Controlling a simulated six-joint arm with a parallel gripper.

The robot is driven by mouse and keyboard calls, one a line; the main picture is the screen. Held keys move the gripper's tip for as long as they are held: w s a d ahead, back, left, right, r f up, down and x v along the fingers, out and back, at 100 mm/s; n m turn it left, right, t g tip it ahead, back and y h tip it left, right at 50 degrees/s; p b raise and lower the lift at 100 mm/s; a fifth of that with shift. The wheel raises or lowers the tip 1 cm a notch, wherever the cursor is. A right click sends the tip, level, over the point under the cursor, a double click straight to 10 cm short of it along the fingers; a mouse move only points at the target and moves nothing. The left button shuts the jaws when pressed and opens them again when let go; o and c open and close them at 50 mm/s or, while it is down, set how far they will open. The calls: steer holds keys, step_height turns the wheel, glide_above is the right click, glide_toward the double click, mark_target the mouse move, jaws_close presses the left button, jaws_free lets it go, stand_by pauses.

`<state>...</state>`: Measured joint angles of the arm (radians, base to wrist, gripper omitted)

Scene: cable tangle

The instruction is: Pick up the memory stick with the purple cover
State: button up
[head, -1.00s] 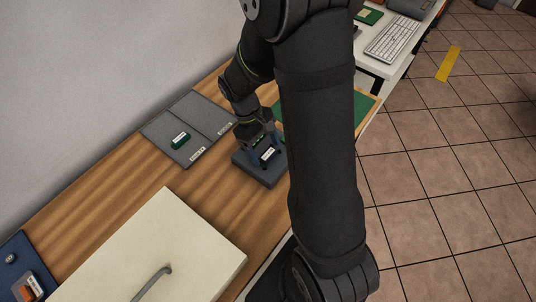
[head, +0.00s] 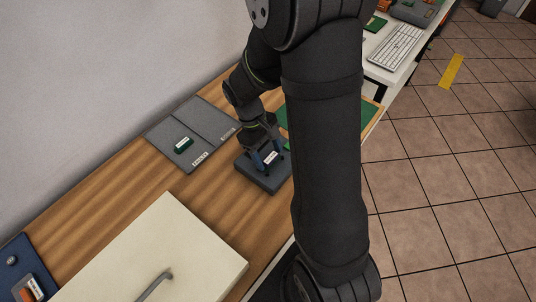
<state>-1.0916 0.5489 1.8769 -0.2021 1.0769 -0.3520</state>
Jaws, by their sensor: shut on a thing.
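My gripper (head: 267,161) points down over a dark grey block (head: 262,181) on the wooden bench. It is shut on a small white-labelled piece (head: 271,157), at or just above the top of the block. The fingers and arm hide much of this piece, and I cannot make out a purple cover on it. A green stick-like piece with a white label (head: 183,145) lies on a grey two-part mat (head: 207,122), to the left of my gripper. No purple cover shows clearly anywhere.
A cream box lid with a grey handle (head: 150,250) covers the near bench. A dark blue tray (head: 18,262) with an orange item is at the lower left. A green mat (head: 368,110) lies partly behind my arm. A white desk with a keyboard (head: 395,45) stands beyond.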

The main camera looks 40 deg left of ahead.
mark_target(273, 158)
step_height(273, 158, up, 3)
steer(key=shift+r, duration=0.1)
steer(key=w+d+r, duration=0.5)
steer(key=d+r, duration=0.2)
steer(key=d, duration=0.4)
steer(key=w+d+f+m+g+y, duration=0.1)
steer(key=w+d+f+m+g, duration=0.15)
steer(key=w+f+m, duration=0.35)
steer(key=w+d+f+m+g+y, duration=0.1)
steer(key=w+d+f+m, duration=0.15)
steer(key=w, duration=0.55)
steer(key=w+d+f+m+y, duration=0.1)
steer(key=w+d+f+m, duration=0.4)
steer(key=d, duration=0.2)
steer(key=w+d+f+m+y, duration=0.2)
steer(key=w+d+f+m, duration=0.3)
steer(key=d, duration=0.3)
steer(key=s+a+r+n+t+h, duration=0.1)
steer(key=s+a+r+n+h, duration=0.1)
steer(key=s+a+r+n, duration=0.7)
steer(key=s+a+r+n+t+h, duration=0.2)
steer(key=s+a+r+n, duration=0.7)
steer(key=s, duration=0.6)
steer(key=shift+s+a+h, duration=0.2)
steer(key=shift+a+h, duration=0.2)
steer(key=shift+a, duration=0.75)
steer(key=shift+n+t, duration=0.25)
